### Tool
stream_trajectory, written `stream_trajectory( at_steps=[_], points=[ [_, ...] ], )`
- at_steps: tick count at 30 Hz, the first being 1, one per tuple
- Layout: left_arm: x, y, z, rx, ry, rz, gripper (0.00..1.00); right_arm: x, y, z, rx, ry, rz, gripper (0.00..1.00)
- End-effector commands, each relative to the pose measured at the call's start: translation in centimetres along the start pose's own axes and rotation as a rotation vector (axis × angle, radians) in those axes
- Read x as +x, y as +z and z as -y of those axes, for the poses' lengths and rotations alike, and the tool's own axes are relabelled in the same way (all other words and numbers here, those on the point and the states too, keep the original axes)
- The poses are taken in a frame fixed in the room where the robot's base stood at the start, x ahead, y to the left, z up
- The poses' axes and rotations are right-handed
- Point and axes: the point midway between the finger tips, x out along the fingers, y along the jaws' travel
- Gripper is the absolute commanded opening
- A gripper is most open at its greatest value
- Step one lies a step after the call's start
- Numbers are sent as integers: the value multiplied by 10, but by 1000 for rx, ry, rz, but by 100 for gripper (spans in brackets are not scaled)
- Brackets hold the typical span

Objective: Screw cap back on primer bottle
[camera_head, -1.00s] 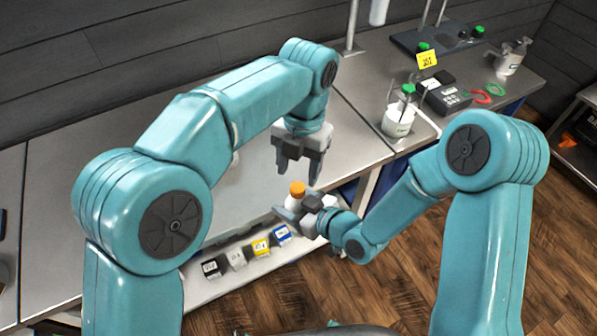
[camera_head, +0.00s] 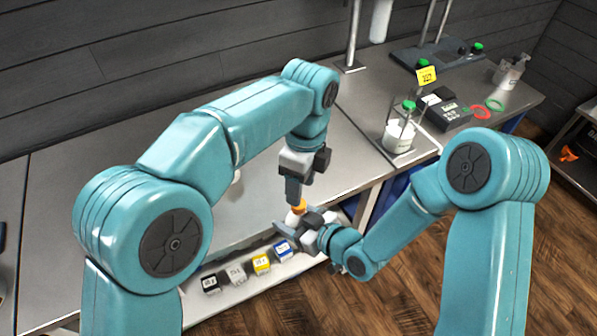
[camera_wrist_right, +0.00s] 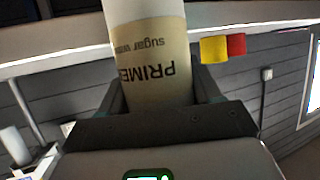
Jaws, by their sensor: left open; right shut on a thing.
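The primer bottle (camera_wrist_right: 150,60) is white with a tan label reading "PRIME" and "sugar", upside down in the right wrist view. My right gripper (camera_head: 296,222) is shut on its body and holds it in front of the bench edge. The orange cap (camera_head: 299,205) sits at the bottle's top in the head view; whether it is fully seated cannot be told. My left gripper (camera_head: 297,196) points down right over the cap, its jaws open around or just above it. The left fingers partly hide the cap.
Several small labelled boxes (camera_head: 262,263) stand in a row on the bench's front ledge. A white beaker with green-capped items (camera_head: 398,138), a dark meter (camera_head: 447,112) and red and green rings (camera_head: 494,104) are to the right. The middle bench is largely clear.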

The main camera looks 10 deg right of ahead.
Motion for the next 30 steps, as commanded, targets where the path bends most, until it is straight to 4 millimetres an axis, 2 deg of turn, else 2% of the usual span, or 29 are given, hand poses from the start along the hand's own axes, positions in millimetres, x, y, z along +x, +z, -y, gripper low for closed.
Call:
stream_trajectory(
  at_steps=[21,27,30],
  points=[
    [-9,0,-2,-1910,-41,-56,53,0,0,0,0,0,-1,0],
    [-15,1,-4,-2340,-42,-93,53,0,0,0,0,0,-1,0],
    [-18,1,-6,-2477,-41,-113,53,0,0,0,0,0,-1,0]
  ],
)
